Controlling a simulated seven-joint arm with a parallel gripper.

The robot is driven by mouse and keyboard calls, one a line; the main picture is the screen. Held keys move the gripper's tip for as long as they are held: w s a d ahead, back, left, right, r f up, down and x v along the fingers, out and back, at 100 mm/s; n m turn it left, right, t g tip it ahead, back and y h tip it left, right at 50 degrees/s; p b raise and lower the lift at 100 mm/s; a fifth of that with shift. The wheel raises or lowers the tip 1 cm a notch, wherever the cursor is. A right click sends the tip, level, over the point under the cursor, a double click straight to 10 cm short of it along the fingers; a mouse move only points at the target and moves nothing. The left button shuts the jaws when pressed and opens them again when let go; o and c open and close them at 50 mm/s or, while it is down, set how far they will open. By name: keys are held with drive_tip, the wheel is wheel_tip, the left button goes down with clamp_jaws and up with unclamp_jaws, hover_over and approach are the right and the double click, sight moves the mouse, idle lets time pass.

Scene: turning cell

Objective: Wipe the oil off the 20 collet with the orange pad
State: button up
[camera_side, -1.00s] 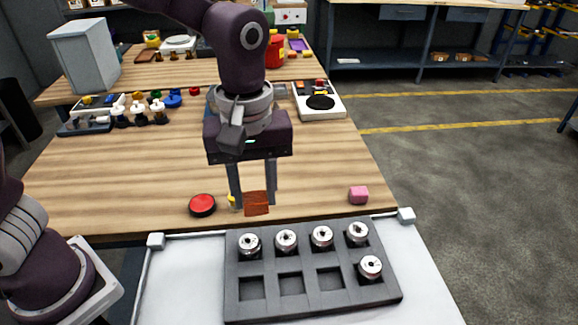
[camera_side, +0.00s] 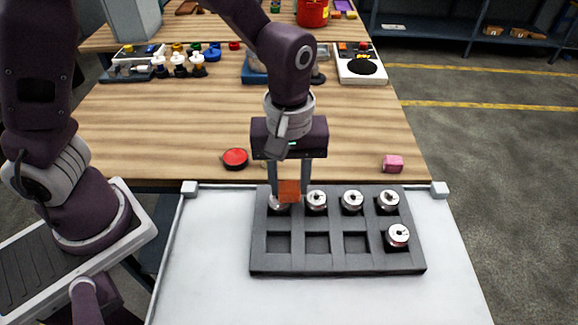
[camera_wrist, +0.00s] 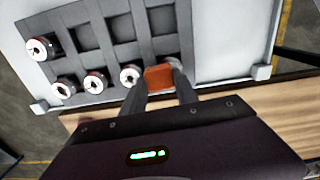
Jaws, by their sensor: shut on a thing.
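My gripper (camera_side: 289,186) is shut on the orange pad (camera_side: 290,192), which hangs between the fingertips. Other collets stand in the back row (camera_side: 316,201) (camera_side: 352,201) (camera_side: 388,201), and one sits front right (camera_side: 397,236). Their size marks and any oil are too small to make out.
Three front pockets of the tray are empty. The tray lies on a white surface (camera_side: 215,270) with a raised rail and corner blocks (camera_side: 190,188). A red button (camera_side: 235,158) and a pink block (camera_side: 392,163) are on the wooden bench (camera_side: 150,140) behind.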

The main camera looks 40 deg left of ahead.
drive_tip(key=shift+s+a, duration=0.3)
drive_tip(key=shift+s, duration=0.05)
clamp_jaws()
drive_tip(key=shift+s+a+f, duration=0.15)
drive_tip(key=shift+s+a, duration=0.85)
drive_tip(key=shift+s, duration=0.05)
drive_tip(key=shift+w+d, duration=1.4)
drive_tip(key=shift+w, duration=0.05)
drive_tip(key=shift+a+r, duration=0.1)
drive_tip(key=shift+r, duration=4)
drive_tip(key=shift+f, duration=0.15)
